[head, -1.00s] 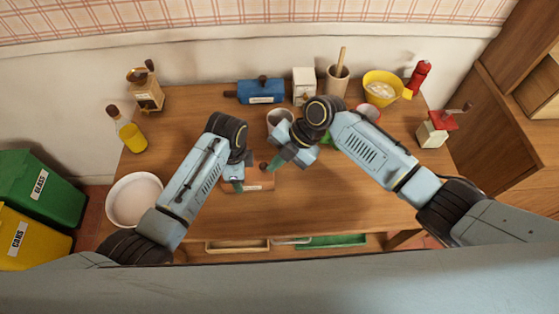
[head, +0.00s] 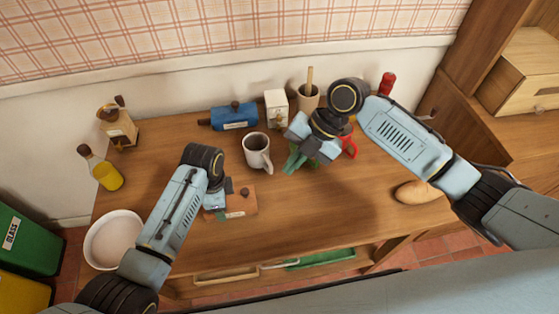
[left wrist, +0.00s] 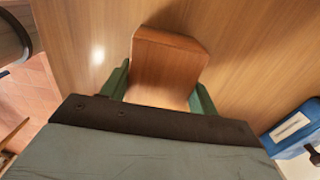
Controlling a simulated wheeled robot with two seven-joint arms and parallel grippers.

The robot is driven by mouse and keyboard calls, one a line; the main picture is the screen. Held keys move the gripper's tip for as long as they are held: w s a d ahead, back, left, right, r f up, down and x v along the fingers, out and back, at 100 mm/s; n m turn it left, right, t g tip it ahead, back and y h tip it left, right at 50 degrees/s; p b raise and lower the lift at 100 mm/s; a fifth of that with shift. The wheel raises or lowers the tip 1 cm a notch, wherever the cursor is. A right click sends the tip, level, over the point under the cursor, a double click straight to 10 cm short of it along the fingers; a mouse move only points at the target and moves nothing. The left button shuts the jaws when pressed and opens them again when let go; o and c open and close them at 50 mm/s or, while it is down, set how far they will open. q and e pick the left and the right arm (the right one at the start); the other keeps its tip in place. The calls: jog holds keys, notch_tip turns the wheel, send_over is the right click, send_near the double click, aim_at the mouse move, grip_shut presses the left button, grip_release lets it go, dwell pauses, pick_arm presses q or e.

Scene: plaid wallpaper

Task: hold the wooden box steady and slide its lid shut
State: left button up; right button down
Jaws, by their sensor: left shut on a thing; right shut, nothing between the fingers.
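The wooden box (head: 240,203) is a small orange-brown block with a pale label on its front and a dark knob (head: 244,191) on top. It stands on the table near the front, left of centre. My left gripper (head: 214,204) is shut on its left part and hides that end. In the left wrist view the box (left wrist: 168,62) sits between the green fingers. I cannot tell how far the lid is closed. My right gripper (head: 294,163) is shut and empty, apart from the box, to its right and farther back, beside the white mug.
The white mug (head: 257,152) stands behind the box. A white bowl (head: 113,238) and an oil bottle (head: 103,170) are at left. Bread (head: 418,192) lies at right. The front right tabletop is clear.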

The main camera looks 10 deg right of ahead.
pick_arm(q)
jog(key=o, duration=1.2)
